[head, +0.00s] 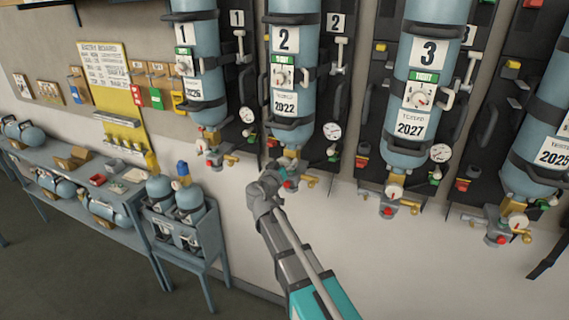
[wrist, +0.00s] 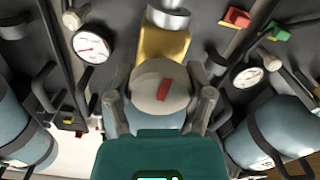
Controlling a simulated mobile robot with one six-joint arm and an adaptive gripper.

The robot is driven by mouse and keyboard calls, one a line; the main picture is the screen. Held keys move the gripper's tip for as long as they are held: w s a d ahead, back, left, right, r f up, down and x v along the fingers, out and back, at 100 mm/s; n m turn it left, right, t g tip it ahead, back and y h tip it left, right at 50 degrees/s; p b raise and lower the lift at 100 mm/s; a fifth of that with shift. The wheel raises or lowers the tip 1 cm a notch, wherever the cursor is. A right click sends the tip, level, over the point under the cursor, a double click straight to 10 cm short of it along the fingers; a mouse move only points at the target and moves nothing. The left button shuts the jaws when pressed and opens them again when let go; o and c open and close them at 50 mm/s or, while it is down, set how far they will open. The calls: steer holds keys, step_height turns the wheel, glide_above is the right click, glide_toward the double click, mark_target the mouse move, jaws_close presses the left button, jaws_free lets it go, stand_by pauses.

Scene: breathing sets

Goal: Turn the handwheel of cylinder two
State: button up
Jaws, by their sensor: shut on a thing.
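Cylinder two (head: 297,32) is a light blue upright cylinder with a "2" plate, held in dark brackets on the wall. Its handwheel sits at the bottom valve; in the wrist view the handwheel (wrist: 148,88) is a round grey knob with a red mark, in front of a brass valve body (wrist: 163,45). My gripper (wrist: 160,82) has one finger on each side of the handwheel and is shut on it. In the head view my gripper (head: 270,182) is at the foot of cylinder two and hides most of the handwheel.
Cylinder one (head: 197,60) stands to the left and cylinder three (head: 410,145) to the right, each with its own valve below. A pressure gauge (head: 331,131) hangs beside cylinder two. A bench (head: 120,200) with small cylinders stands at the left.

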steer(key=o, duration=1.1)
steer(key=shift+v, duration=6)
